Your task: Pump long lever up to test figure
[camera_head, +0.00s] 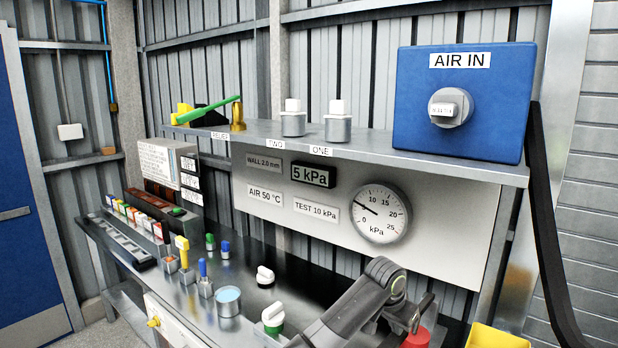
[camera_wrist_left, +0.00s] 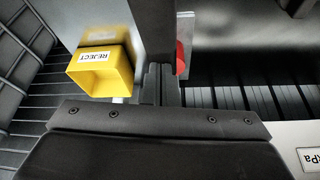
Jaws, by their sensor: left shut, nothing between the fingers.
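A long green lever (camera_head: 208,109) sits at the left end of the shelf, slanting up to the right beside a brass-coloured post (camera_head: 238,116), above a RELIEF label. The round gauge (camera_head: 380,213) has its needle left of the 10 mark, near 5. The display (camera_head: 313,174) reads 5 kPa, and a plate (camera_head: 316,209) reads TEST 10 kPa. My left gripper (camera_head: 420,314) is shut and empty over the bench's right end, away from the green lever. Its closed fingers also show in the left wrist view (camera_wrist_left: 163,84). My right gripper is not in view.
A red object (camera_head: 416,338) is close to my left gripper. A yellow REJECT bin (camera_wrist_left: 102,73) is nearby. White-topped valves ONE (camera_head: 338,122) and TWO (camera_head: 293,120) stand on the shelf, with the blue AIR IN box (camera_head: 400,105) to their right. Small items crowd the bench's left.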

